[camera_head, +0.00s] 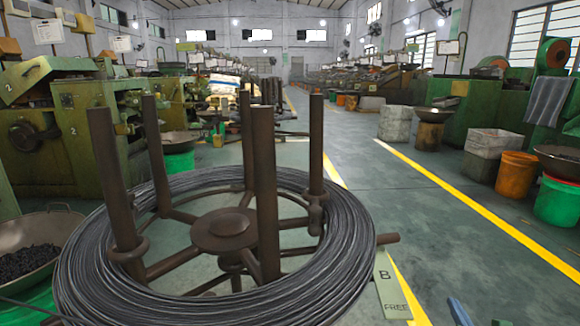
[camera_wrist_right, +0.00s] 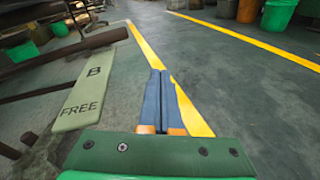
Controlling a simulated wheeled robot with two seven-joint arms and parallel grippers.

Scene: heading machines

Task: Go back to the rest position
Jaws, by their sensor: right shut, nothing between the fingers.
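My right gripper (camera_head: 459,311) shows only as a small blue part at the bottom edge of the head view, right of the wire stand. In the right wrist view its two blue fingers (camera_wrist_right: 160,76) lie together, shut and empty, with floor beyond them. A pale green plate marked "B" and "FREE" (camera_head: 391,290) is just left of the gripper; it also shows in the wrist view (camera_wrist_right: 84,96), apart from the fingers. My left gripper is not in view.
A large coil of dark wire (camera_head: 345,262) lies around the brown posts of a stand (camera_head: 224,230) directly in front. Green machines (camera_head: 80,135) stand at left. Orange (camera_head: 516,174) and green buckets (camera_head: 557,200) stand at right. The aisle floor (camera_head: 450,225) is clear.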

